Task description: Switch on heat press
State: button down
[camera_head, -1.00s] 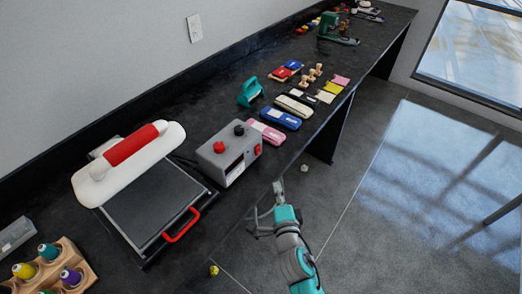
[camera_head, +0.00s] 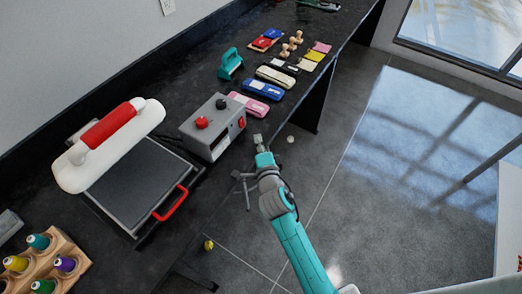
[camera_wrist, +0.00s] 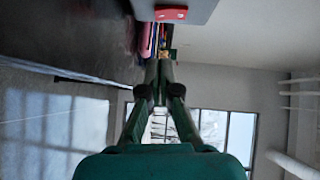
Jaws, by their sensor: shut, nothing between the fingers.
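The heat press (camera_head: 130,190) stands on the bench at left. It has a white upper arm with a red grip and a dark plate with a red front handle. Beside it is its grey control box (camera_head: 210,140), with a red knob (camera_head: 201,122) and a black knob (camera_head: 222,103) on top. A red switch (camera_head: 242,122) is on its right-hand side; it also shows at the top of the wrist view (camera_wrist: 171,13). My gripper (camera_head: 258,140) is shut and empty, just below and right of that switch, apart from it. In the wrist view its fingertips (camera_wrist: 160,65) meet.
Pink, blue and cream staplers (camera_head: 262,88) lie beyond the box, with a teal tool (camera_head: 230,64) and wooden stamps (camera_head: 292,45). A rack of thread spools (camera_head: 45,262) is at lower left. The floor (camera_head: 350,190) right of the bench looks mostly clear.

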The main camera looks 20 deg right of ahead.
aim_at(244, 124)
jog(key=w, duration=0.3)
jog(key=shift+d+f, duration=0.1)
jog(key=shift+d, duration=0.2)
jog(key=shift+w+a+f, duration=0.15)
jog(key=shift+w+a, duration=0.7)
jog(key=shift+w, duration=0.1)
jog(key=shift+w+a, duration=0.4)
jog(key=shift+w, duration=0.15)
jog(key=shift+f, duration=0.1)
jog(key=shift+w+a, duration=0.15)
jog(key=shift+w, duration=0.05)
jog(key=shift+f, duration=0.1)
